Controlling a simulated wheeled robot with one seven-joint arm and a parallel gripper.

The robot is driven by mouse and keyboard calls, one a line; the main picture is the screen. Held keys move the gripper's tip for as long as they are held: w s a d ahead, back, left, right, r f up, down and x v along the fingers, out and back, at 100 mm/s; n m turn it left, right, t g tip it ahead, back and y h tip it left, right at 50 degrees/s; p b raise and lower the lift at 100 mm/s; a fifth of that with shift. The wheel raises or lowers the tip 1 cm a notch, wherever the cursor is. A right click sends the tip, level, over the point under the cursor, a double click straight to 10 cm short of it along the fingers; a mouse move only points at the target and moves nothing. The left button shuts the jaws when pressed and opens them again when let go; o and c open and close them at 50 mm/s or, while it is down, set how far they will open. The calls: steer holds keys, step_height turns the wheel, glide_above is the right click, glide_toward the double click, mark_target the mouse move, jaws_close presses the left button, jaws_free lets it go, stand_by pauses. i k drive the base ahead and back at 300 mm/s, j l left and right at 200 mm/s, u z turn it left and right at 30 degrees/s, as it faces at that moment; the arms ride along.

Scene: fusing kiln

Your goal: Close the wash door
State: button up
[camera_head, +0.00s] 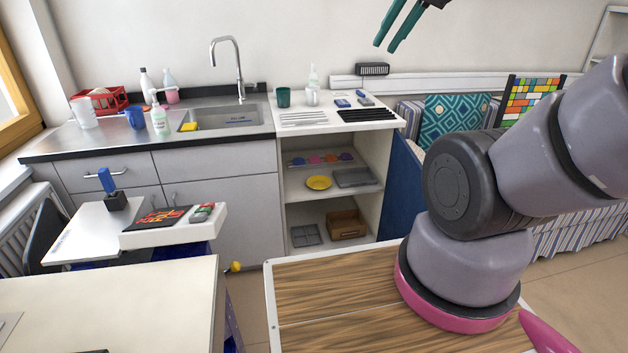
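The open-fronted shelf unit (281,215) stands right of the sink cabinet. A dark blue panel (399,190) stands at its right side, swung out from the front; it looks like the wash door, standing open. Its lower part is partly hidden behind the wooden top and my arm. My gripper (386,46) is at the top of the picture, with two teal fingers apart and nothing between them. It is high above the unit's worktop and well clear of the blue panel. The gripper's body is cut off by the top edge.
Shelves hold a yellow dish (318,183), a grey tray (355,177) and a brown box (346,224). A wood-grain top (330,300) lies in front. A cream table (110,300) is at left. Striped cloth seating (580,232) is right of the panel.

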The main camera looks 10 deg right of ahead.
mark_target(403, 199)
steer(key=l+u, duration=0.15)
steer(key=l, duration=0.85)
steer(key=l+u, duration=0.2)
steer(key=l, duration=0.85)
steer(key=l+u, duration=0.15)
steer(key=l, duration=0.85)
steer(key=k+j, duration=0.15)
steer(key=k, duration=0.15)
steer(key=k+j+u, duration=0.1)
steer(key=k, duration=0.2)
